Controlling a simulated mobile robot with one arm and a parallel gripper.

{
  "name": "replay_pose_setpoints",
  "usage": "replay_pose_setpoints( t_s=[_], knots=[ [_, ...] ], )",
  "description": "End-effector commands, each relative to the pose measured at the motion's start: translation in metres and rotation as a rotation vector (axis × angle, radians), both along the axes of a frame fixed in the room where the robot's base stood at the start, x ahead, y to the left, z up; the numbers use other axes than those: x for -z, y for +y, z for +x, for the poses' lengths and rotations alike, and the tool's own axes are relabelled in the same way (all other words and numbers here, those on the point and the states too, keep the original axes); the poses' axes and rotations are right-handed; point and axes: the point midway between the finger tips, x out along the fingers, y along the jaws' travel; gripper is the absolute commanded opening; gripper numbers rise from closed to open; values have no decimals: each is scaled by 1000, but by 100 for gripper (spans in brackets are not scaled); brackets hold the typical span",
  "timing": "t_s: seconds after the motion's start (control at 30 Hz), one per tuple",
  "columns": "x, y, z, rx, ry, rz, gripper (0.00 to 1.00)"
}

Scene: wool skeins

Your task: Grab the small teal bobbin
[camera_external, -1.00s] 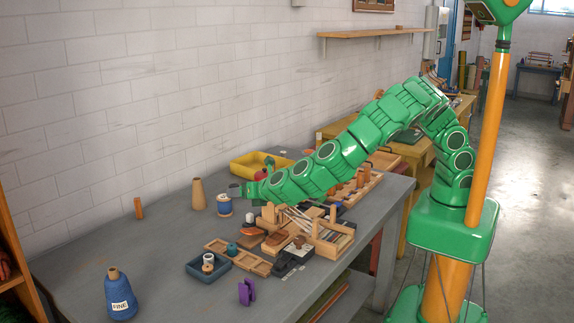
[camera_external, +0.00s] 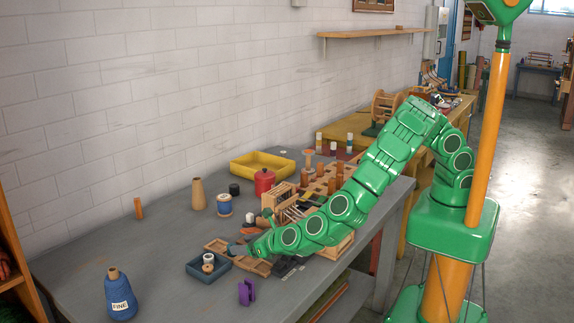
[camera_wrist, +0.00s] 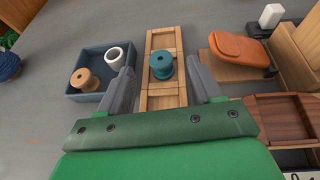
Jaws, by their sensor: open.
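The small teal bobbin (camera_wrist: 161,66) sits on a narrow wooden sectioned tray (camera_wrist: 163,40) in the wrist view. My gripper (camera_wrist: 158,82) is open, with one finger on each side of the bobbin's column in the picture. The bobbin appears just ahead of and between the fingertips, not gripped. In the external view my gripper (camera_external: 246,243) is low over the wooden tray (camera_external: 257,267), and the bobbin is hard to make out beside it.
Left of the fingers, a blue tray (camera_wrist: 100,49) holds a tan spool (camera_wrist: 84,80) and a white spool (camera_wrist: 115,58). On the right are an orange-brown leather piece (camera_wrist: 238,49) and a wooden box (camera_wrist: 280,120). A blue yarn cone (camera_external: 120,298) stands at the front left.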

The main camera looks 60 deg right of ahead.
Motion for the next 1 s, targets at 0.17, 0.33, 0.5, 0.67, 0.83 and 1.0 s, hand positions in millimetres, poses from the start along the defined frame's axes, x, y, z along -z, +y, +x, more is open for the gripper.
replay_pose_setpoints(
  t_s=[0.17,0.33,0.5,0.67,0.83,1.0],
  knots=[
    [11,0,18,2,3,-2,65],
    [17,2,34,2,2,0,65],
    [18,4,41,0,1,1,65],
    [19,4,41,0,0,1,65],
    [19,4,41,0,1,0,51],
    [19,4,41,0,1,0,25]
  ],
)
